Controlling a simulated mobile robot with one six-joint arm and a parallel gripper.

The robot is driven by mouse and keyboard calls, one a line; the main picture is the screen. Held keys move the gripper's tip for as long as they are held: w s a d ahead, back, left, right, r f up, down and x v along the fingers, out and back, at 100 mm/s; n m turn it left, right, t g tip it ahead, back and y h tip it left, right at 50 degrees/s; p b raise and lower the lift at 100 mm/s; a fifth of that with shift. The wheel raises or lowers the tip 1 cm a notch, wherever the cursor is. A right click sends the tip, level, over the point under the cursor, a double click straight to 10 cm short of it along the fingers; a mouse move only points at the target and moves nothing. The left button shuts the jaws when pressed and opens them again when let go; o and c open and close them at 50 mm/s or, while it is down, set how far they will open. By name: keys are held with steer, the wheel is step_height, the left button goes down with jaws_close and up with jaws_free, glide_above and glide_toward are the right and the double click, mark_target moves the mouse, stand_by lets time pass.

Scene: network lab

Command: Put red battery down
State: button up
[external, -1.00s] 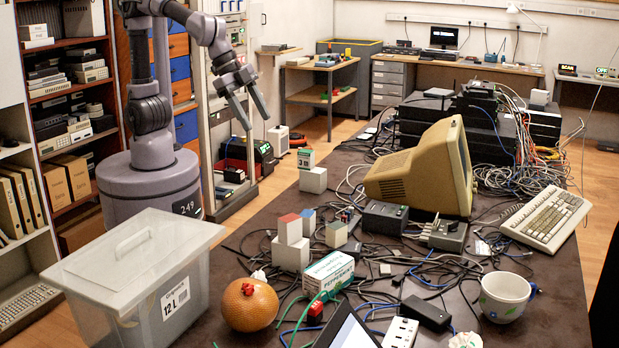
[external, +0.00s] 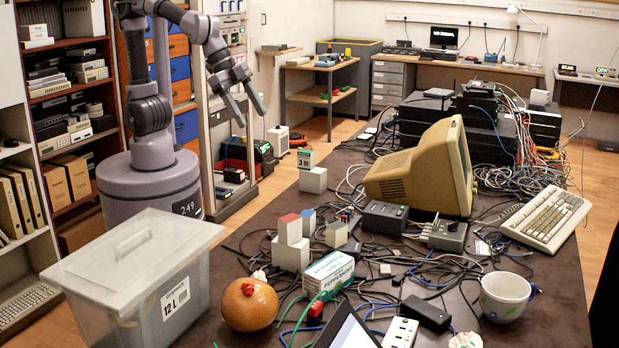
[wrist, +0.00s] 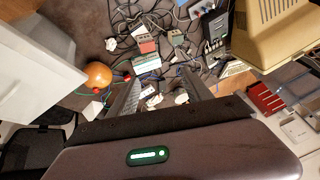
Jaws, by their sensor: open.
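A pale block with a red top (external: 290,228) stands upright on a white cube (external: 290,254) near the middle of the table; it may be the red battery, but I cannot be sure. It also shows in the wrist view (wrist: 147,46). My gripper (external: 251,117) is open, with nothing between its fingers. It hangs in the air behind and left of the block in the external view, well apart from it. In the wrist view my gripper (wrist: 160,78) points towards the cluttered table. A small red piece (external: 316,310) lies by the green cable.
A beige monitor (external: 425,170), a peppermint box (external: 328,272) and an orange ball (external: 249,312) stand on the table among tangled cables. A lidded clear bin (external: 140,295) stands front left.

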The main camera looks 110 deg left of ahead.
steer(key=w+d+f, duration=0.4)
steer(key=w+d, duration=0.1)
steer(key=w, duration=0.4)
steer(key=n+g+h, duration=0.1)
steer(key=n+h, duration=0.1)
glide_above(313, 303)
steer(key=s, duration=0.6)
step_height(313, 303, down, 20)
steer(key=b+x, duration=0.2)
steer(key=x, duration=0.3)
steer(key=b+x, duration=0.2)
steer(key=x, duration=0.4)
steer(key=a+b+x, duration=0.1)
steer(key=b+x, duration=0.2)
steer(key=x, duration=0.3)
steer(key=shift+s+a, duration=0.1)
steer(key=shift+r, duration=0.1)
jaws_close()
